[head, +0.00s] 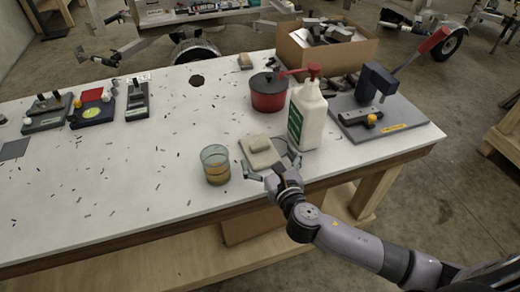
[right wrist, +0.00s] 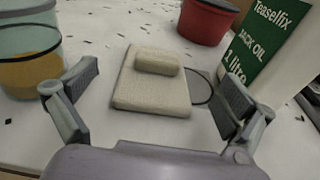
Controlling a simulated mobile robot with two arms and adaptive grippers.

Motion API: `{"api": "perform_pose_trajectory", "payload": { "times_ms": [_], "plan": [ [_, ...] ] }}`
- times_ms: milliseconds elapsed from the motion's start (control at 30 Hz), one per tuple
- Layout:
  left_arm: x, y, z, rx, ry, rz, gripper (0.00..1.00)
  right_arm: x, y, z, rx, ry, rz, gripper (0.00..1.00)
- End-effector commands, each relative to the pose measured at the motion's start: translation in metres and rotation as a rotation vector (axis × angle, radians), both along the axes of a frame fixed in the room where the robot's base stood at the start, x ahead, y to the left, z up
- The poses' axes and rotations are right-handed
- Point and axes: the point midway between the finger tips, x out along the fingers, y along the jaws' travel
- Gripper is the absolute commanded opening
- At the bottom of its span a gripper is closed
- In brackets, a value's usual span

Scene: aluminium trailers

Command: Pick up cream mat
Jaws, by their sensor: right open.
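The cream mat (head: 263,160) lies flat near the front edge of the white table. A cream block (head: 259,143) sits on its far part. In the right wrist view the mat (right wrist: 150,98) is nearly square, with the block (right wrist: 157,62) on top. My right gripper (head: 270,165) is at the table's front edge by the mat's near side. In the right wrist view its open fingers (right wrist: 160,90) stand left and right of the mat, with gaps between and nothing held. My left gripper is not in view.
A glass with amber liquid (head: 215,165) stands close left of the mat. A white jack-oil bottle (head: 306,118) stands close right, and a red pot (head: 268,95) behind. A grey-based press (head: 375,115) is further right. The table's left middle has only small dark bits.

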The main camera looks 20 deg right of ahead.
Motion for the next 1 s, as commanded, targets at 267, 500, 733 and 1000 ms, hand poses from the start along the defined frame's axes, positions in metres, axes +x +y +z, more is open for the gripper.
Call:
{"api": "perform_pose_trajectory", "payload": {
  "times_ms": [267, 500, 733, 1000],
  "plan": [
    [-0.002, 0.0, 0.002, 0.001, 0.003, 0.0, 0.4, 0.036, 0.002, -0.009, 0.001, 0.0, -0.001, 1.0],
    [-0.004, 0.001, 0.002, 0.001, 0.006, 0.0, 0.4, 0.038, 0.002, -0.01, 0.001, 0.001, 0.0, 1.0],
    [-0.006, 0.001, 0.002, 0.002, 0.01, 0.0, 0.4, 0.038, 0.002, -0.01, 0.0, 0.001, -0.001, 0.86],
    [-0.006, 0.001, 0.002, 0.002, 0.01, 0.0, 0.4, 0.038, 0.002, -0.01, 0.0, 0.001, 0.0, 0.68]
  ]
}}
